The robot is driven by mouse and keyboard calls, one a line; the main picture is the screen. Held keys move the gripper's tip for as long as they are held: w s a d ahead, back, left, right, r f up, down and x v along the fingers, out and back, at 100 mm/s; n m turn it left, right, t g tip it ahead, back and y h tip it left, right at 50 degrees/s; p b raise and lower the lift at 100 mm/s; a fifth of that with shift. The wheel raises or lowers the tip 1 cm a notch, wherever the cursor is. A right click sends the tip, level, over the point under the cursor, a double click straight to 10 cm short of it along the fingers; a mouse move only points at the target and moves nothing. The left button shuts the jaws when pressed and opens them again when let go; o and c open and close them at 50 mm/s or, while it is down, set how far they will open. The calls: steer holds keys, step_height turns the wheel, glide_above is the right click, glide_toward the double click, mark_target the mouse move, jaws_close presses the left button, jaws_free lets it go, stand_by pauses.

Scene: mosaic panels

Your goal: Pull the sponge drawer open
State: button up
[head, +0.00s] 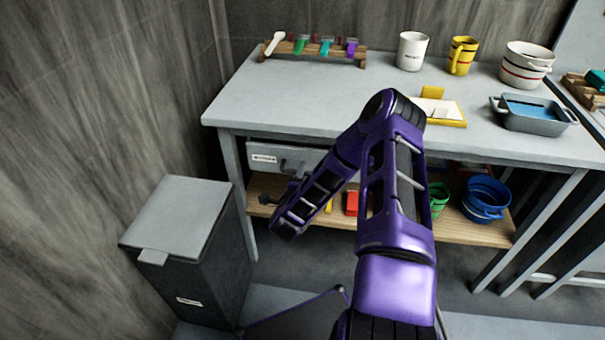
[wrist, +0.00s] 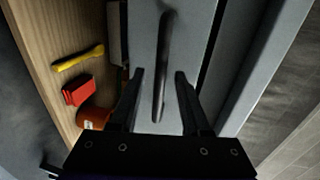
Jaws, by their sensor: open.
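The grey drawer (head: 318,157) sits under the worktop in the head view, with a white label (head: 264,158) on its left part. It looks shut, and my arm hides its right part. In the wrist view the grey drawer front (wrist: 186,30) carries a long dark bar handle (wrist: 164,65). My gripper (wrist: 160,74) is open, with one finger on each side of the handle in the picture. I see no finger clearly touching it, and I cannot tell how deep the handle lies between them. The label's text is too small to read.
A grey lidded bin (head: 180,220) stands left of the table. The wooden lower shelf (head: 460,229) holds a red item (head: 352,203), a green container (head: 438,198) and blue buckets (head: 486,196). Mugs, a bowl and a grey tray (head: 533,122) stand on the worktop (head: 300,92).

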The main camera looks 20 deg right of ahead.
steer(key=shift+w+d+f, duration=0.15)
steer(key=shift+w+d, duration=0.2)
steer(key=shift+w, duration=0.15)
jaws_close()
stand_by(1.2)
